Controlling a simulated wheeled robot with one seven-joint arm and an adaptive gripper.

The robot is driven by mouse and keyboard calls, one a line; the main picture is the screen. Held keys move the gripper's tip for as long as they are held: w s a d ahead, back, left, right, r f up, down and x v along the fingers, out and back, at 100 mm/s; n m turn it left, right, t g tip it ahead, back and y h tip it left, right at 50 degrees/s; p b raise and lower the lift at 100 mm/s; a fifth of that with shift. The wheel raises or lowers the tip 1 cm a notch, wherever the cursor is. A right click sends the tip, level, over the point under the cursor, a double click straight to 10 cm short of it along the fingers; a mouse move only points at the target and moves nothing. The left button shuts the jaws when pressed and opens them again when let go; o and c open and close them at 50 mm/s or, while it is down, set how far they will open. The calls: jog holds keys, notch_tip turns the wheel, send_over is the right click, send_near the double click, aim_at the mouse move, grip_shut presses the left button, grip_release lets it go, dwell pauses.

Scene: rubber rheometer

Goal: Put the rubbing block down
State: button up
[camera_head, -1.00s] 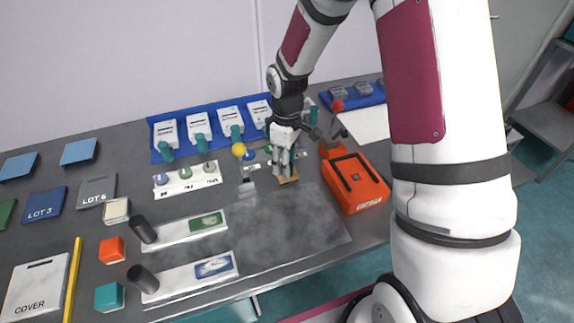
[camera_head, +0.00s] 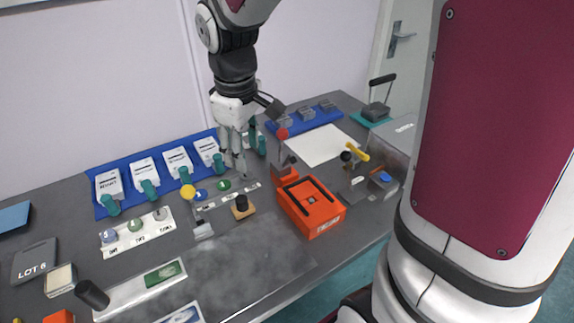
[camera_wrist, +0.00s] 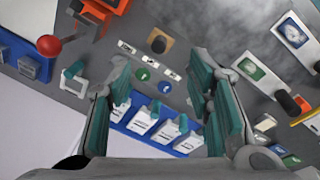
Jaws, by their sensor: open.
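The rubbing block (camera_head: 241,213), a small wooden block with a black knob on top, stands upright on the grey table just behind the smeared patch, left of the orange machine. In the wrist view the block (camera_wrist: 167,34) lies beyond the fingertips, clear of them. My gripper (camera_head: 235,165) is open and empty, raised above and behind the block and apart from it. In the wrist view my gripper (camera_wrist: 162,75) shows its two teal-padded fingers spread wide with nothing between them.
The orange machine (camera_head: 318,218) stands close right of the block. A blue tray (camera_head: 97,189) with several white boxes lies behind. A strip with round buttons (camera_head: 224,186) lies near the gripper. A red ball (camera_head: 282,133) stands up to its right. The smeared patch (camera_head: 250,262) in front is clear.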

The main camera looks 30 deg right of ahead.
jog(key=s+r+m+t, duration=0.1)
jog(key=s+r+m, duration=0.2)
jog(key=s, duration=0.6)
jog(key=s+r+m+t, duration=0.2)
jog(key=s+r, duration=0.3)
jog(key=s, duration=0.4)
jog(key=shift+a+r+m+t+y, duration=0.15)
jog(key=shift+m+t+y, duration=0.15)
jog(key=shift+m, duration=0.4)
jog(key=shift+o, duration=0.5)
